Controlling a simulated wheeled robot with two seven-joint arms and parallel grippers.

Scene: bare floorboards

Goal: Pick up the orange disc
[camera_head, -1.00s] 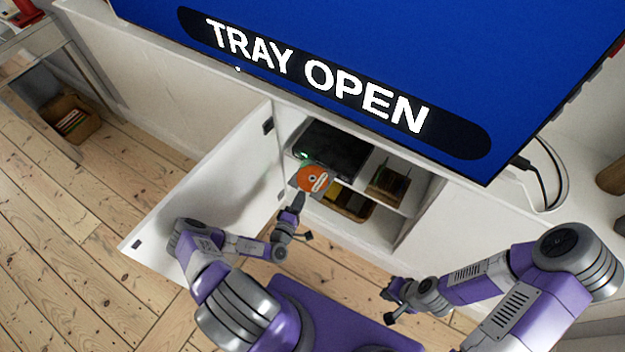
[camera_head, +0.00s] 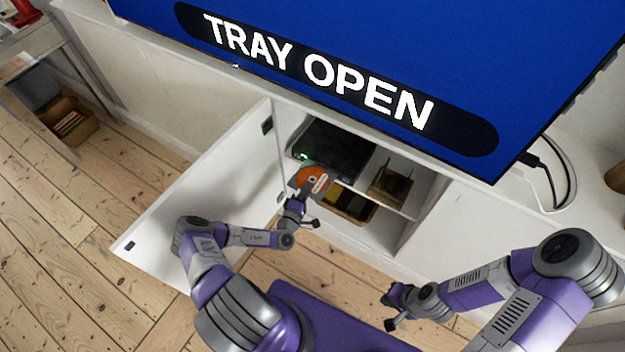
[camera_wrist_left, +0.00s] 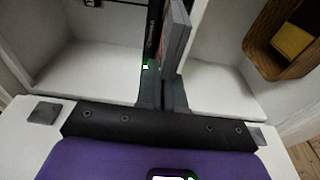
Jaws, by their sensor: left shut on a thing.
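The orange disc (camera_head: 313,180) has a pale label and a dark centre. It is at the front of the black disc player (camera_head: 335,150) in the open cabinet. My left gripper (camera_head: 297,205) is shut on the disc at its near left edge. Whether the disc still touches the tray under it cannot be told. In the left wrist view the fingers (camera_wrist_left: 163,95) are close together, and the disc's face is not clearly seen. My right gripper (camera_head: 388,311) is open and empty, low at the right, away from the cabinet.
The screen (camera_head: 380,70) above reads "TRAY OPEN". The white cabinet door (camera_head: 205,190) stands open at the left of my left arm. Bare floorboards (camera_head: 70,240) are free at the left.

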